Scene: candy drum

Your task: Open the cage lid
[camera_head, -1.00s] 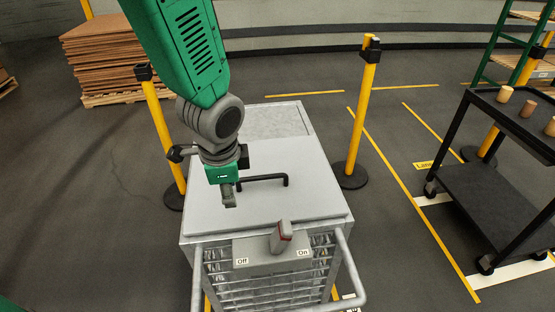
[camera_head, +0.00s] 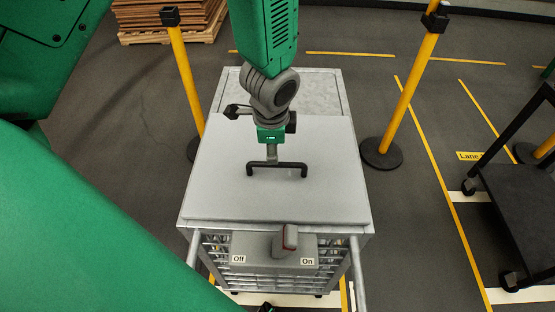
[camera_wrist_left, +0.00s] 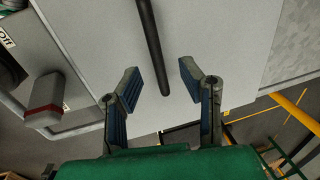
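The cage lid (camera_head: 325,190) is a flat grey plate lying shut on top of the cage (camera_head: 280,275). A black bar handle (camera_head: 290,164) stands up from the lid; it also shows in the left wrist view (camera_wrist_left: 152,45).
A lever switch (camera_head: 287,240) with Off and On labels is on the cage's front, with the lever towards On. Yellow posts (camera_head: 412,85) stand on both sides behind. A black cart (camera_head: 515,190) is at the right.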

